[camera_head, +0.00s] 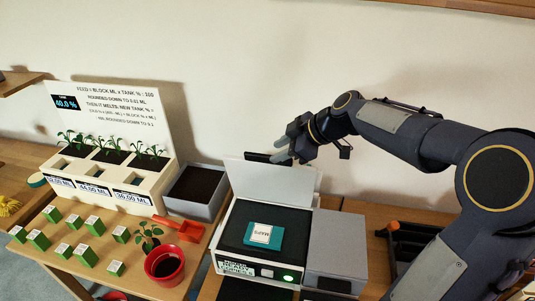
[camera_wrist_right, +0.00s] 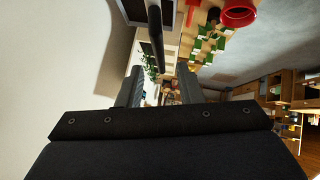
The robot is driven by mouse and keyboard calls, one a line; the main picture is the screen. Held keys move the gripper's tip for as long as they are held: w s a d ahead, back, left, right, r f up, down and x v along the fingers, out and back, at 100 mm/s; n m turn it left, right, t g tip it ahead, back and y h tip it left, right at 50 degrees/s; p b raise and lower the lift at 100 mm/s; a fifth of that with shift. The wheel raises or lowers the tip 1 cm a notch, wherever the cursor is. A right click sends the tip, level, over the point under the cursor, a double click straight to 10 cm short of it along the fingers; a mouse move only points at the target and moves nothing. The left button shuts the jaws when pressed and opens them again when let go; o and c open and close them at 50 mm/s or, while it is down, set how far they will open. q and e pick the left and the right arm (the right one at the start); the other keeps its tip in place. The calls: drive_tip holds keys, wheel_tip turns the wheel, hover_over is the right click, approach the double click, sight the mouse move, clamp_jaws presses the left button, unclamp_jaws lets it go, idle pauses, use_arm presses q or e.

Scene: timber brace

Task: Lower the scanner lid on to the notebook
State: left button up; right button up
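The scanner (camera_head: 236,252) stands on the table with its pale lid (camera_head: 290,179) raised and leaning back. A teal notebook (camera_head: 248,234) with a white label lies on the dark scanner bed. A dark bar handle (camera_head: 257,157) sits along the lid's top edge. My right gripper (camera_head: 283,151) is at that top edge, by the bar's right end. In the right wrist view its fingers (camera_wrist_right: 160,72) are apart, with the dark bar (camera_wrist_right: 155,28) showing in the gap; I see no finger closed on it. My left gripper is out of view.
A grey box (camera_head: 337,240) adjoins the scanner on the right. To the left are a dark-filled bin (camera_head: 222,183), a red trowel (camera_head: 182,228), a red pot (camera_head: 163,270), several green blocks (camera_head: 86,255) and a seedling planter (camera_head: 152,184). The wall is close behind.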

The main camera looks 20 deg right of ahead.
sight(268, 155)
drive_tip(key=p+x, duration=0.1)
drive_tip(key=x, duration=0.4)
drive_tip(key=shift+f, duration=0.1)
clamp_jaws()
